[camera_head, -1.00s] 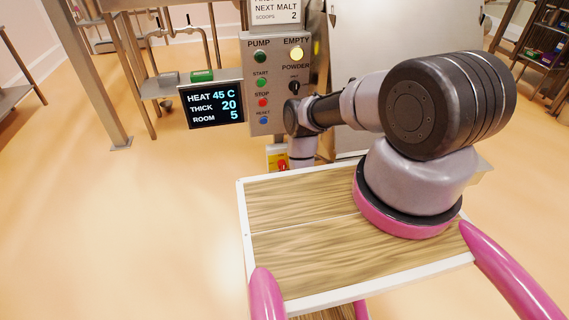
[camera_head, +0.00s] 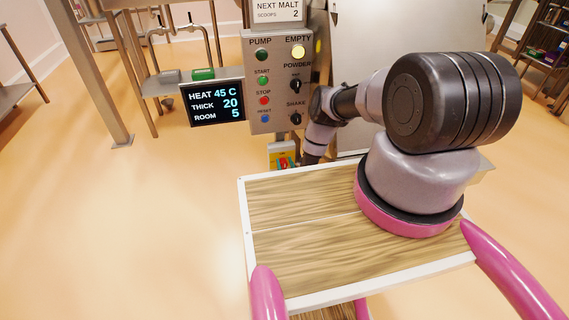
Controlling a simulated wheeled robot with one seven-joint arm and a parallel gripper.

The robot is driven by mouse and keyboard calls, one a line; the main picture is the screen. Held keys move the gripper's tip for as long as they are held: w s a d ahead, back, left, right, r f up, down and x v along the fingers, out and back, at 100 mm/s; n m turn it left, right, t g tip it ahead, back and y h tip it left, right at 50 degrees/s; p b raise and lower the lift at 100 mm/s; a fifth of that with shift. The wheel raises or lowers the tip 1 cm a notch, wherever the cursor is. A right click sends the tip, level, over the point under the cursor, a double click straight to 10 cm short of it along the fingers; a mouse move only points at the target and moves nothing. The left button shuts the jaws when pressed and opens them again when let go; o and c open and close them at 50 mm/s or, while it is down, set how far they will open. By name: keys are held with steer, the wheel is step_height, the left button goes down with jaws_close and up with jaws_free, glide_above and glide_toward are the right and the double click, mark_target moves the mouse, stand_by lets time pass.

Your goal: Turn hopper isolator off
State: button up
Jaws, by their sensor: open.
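A small box with a yellow face and red on it (camera_head: 283,159), which looks like an isolator switch, sits low under the control panel. Its lower part is cut off by the edge of my wooden deck, and its handle's angle is too small to tell. My arm reaches over the deck and bends down just right of this box. My gripper is hidden behind the arm and the deck edge, so I cannot see whether it touches the box.
The grey control panel (camera_head: 278,42) carries a lit yellow EMPTY lamp (camera_head: 298,52), buttons, a POWDER knob (camera_head: 296,84) and a SHAKE knob (camera_head: 296,119). A black display (camera_head: 216,104) hangs at its left. A metal post (camera_head: 95,70) stands further left. The floor at left is clear.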

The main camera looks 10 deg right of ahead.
steer(key=shift+w, duration=0.15)
jaws_close()
steer(key=n, duration=0.2)
steer(key=a+n, duration=0.1)
steer(key=shift+n, duration=0.4)
steer(key=shift+a+f+n, duration=0.3)
steer(key=shift+f+n, duration=0.1)
steer(key=shift+n, duration=1.7)
steer(key=shift+a+f+n, duration=0.3)
steer(key=shift+f+n, duration=0.05)
steer(key=shift+n, duration=1.75)
steer(key=shift+a+f+n, duration=0.3)
steer(key=shift+f+n, duration=0.1)
steer(key=shift+n, duration=1.7)
